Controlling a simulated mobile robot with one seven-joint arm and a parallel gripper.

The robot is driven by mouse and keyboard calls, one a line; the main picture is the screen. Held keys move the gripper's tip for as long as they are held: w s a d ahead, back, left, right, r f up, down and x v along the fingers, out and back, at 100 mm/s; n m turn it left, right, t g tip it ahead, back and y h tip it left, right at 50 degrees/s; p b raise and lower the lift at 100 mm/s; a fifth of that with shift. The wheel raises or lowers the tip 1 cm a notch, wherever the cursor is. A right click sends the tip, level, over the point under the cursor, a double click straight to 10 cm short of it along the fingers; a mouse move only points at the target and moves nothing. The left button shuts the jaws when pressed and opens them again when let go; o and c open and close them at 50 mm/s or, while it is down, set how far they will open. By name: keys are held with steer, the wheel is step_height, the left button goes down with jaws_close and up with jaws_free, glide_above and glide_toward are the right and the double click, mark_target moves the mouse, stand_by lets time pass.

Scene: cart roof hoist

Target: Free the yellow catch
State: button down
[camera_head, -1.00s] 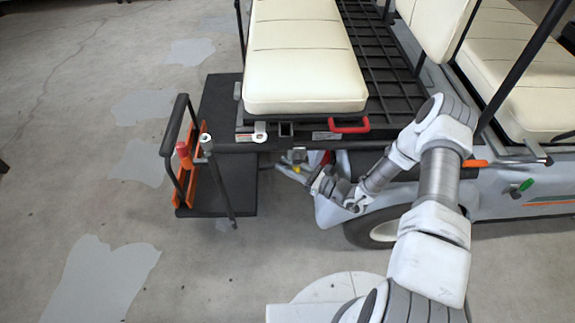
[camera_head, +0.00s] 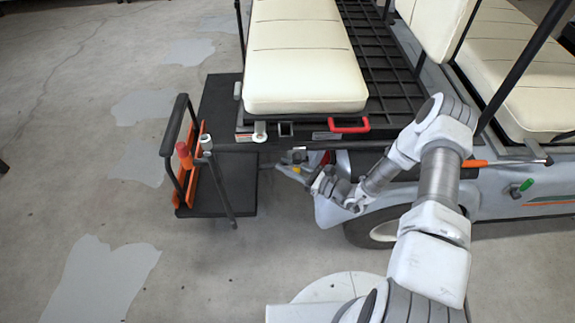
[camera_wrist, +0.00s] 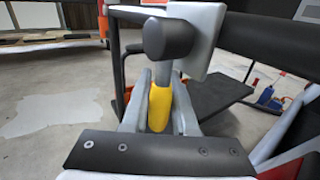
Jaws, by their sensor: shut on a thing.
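The yellow catch (camera_wrist: 160,106) sits in the middle of the wrist view, under a dark round knob (camera_wrist: 170,38) in front of a pale plate (camera_wrist: 196,38). My gripper (camera_wrist: 158,112) has a grey finger on each side of the catch and is shut on it. In the head view my gripper (camera_head: 298,170) is small, below the edge of the cart's rear deck, and the catch (camera_head: 296,170) shows only as a yellow speck there. Its lower end is hidden between my fingers.
A cream seat (camera_head: 302,60) and a red handle (camera_head: 349,125) lie above my gripper. A black footplate (camera_head: 238,190) with an orange bracket (camera_head: 190,160) stands to the left. The cart's wheel (camera_head: 372,232) is to the right. Open concrete floor lies at the left.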

steer(key=shift+a+b, duration=0.1)
steer(key=shift+b, duration=0.25)
stand_by(0.3)
steer(key=shift+a+r+m+t+y+b, duration=0.4)
steer(key=shift+m+t+y+b, duration=0.15)
steer(key=shift+m+t+b, duration=0.35)
steer(key=shift+a+r+m+t+y+b, duration=0.45)
steer(key=shift+m+t+y+b, duration=0.15)
steer(key=shift+m+t+b, duration=0.3)
steer(key=shift+a+r+m+t+y+b, duration=0.4)
steer(key=shift+m+t+y+b, duration=0.15)
steer(key=shift+m+t+b, duration=0.3)
steer(key=shift+m, duration=0.25)
steer(key=c, duration=0.7)
jaws_free()
